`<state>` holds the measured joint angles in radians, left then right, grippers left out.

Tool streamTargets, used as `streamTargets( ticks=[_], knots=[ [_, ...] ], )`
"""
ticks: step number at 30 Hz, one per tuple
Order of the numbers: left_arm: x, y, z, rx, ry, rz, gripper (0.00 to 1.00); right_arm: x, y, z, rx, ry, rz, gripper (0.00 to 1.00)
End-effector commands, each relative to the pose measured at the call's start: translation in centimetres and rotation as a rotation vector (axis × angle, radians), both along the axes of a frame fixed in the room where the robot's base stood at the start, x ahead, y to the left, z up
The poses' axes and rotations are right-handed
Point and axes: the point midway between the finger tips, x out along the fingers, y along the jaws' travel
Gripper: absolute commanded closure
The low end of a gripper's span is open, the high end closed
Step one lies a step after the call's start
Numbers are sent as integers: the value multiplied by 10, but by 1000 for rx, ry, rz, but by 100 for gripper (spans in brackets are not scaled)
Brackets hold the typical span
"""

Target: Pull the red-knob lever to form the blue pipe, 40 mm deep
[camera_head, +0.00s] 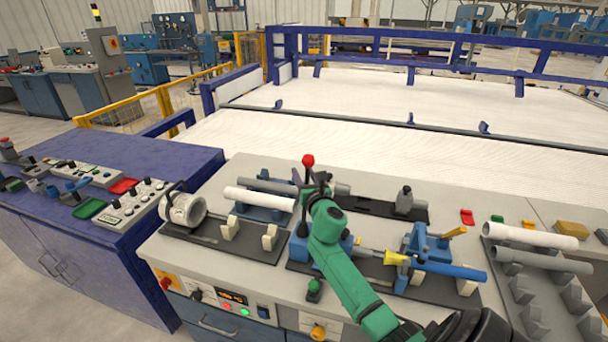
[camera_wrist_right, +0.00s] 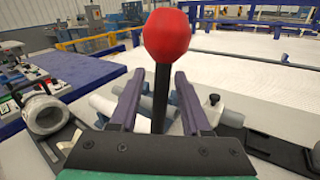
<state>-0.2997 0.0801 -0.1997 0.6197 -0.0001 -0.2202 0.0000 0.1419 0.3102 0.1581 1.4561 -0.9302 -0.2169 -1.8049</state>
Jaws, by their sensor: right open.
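The red knob (camera_head: 308,160) tops an upright black lever on the bench. In the right wrist view the red knob (camera_wrist_right: 167,36) stands above the fingertips. The dark lever stem (camera_wrist_right: 161,100) rises between the two fingers. My right gripper (camera_head: 312,184), on its green arm, is at the lever; in the wrist view the right gripper (camera_wrist_right: 160,82) is open around the stem, with visible gaps to the fingers. The blue pipe (camera_head: 450,269) lies in a blue clamp (camera_head: 415,250), its left end by a yellow cone (camera_head: 396,258). The lever's base is partly hidden by my arm. My left gripper is out of view.
A white pipe (camera_head: 258,198) lies in a holder left of the lever, near a round grey chuck (camera_head: 183,210). At the right, a rack (camera_head: 520,300) bears a white and a grey pipe. A green-knobbed control (camera_head: 313,287) stands near the front edge.

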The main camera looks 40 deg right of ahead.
Motion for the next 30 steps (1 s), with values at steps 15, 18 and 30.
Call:
streamTargets(
  ticks=[15,18,30],
  knots=[
    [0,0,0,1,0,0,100,0,0,0,1,1,-1,100],
    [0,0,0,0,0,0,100,0,0,0,1,1,-1,100],
    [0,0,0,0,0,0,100,0,0,-1,1,1,-1,100]
  ],
)
